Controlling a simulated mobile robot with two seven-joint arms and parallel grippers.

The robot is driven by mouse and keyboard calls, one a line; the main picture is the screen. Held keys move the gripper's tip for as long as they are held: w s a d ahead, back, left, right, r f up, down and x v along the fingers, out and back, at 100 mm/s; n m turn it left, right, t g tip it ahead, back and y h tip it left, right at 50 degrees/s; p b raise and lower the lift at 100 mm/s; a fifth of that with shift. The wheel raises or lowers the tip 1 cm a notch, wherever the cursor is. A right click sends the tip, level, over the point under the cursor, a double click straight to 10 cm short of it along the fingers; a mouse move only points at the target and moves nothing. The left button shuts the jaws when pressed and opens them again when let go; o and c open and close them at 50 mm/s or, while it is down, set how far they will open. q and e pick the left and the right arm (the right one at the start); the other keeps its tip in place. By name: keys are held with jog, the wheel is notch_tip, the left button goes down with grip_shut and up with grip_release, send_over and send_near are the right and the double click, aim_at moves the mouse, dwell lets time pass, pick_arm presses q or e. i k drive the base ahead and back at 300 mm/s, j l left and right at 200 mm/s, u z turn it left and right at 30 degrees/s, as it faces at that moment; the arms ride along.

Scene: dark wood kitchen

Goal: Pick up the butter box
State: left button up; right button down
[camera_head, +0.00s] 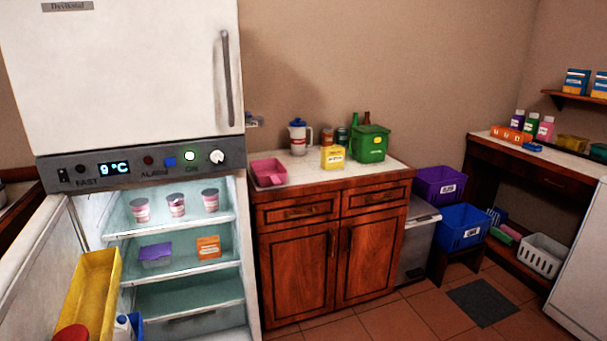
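No label reading butter is legible from here. A small yellow box (332,158) stands upright on the counter, at the front edge of a group of items. An orange box with a pale label (208,247) stands on the middle shelf of the open fridge, right of a purple-lidded tub (156,255). I cannot tell which of these, if either, is the butter box. Neither of my grippers is in view.
The fridge door (30,275) stands open at left, with a yellow bin (93,295). The counter (305,175) also bears a pink tray (268,172), a white jug (299,138) and a green bin (369,144). Purple and blue crates stand right; tiled floor (400,318) shows in front.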

aim_at(332, 157)
jog(key=i+l+z, duration=0.15)
jog(key=i+l, duration=0.3)
jog(key=i+l+z, duration=0.1)
jog(key=i+l, duration=0.3)
jog(key=i, duration=0.15)
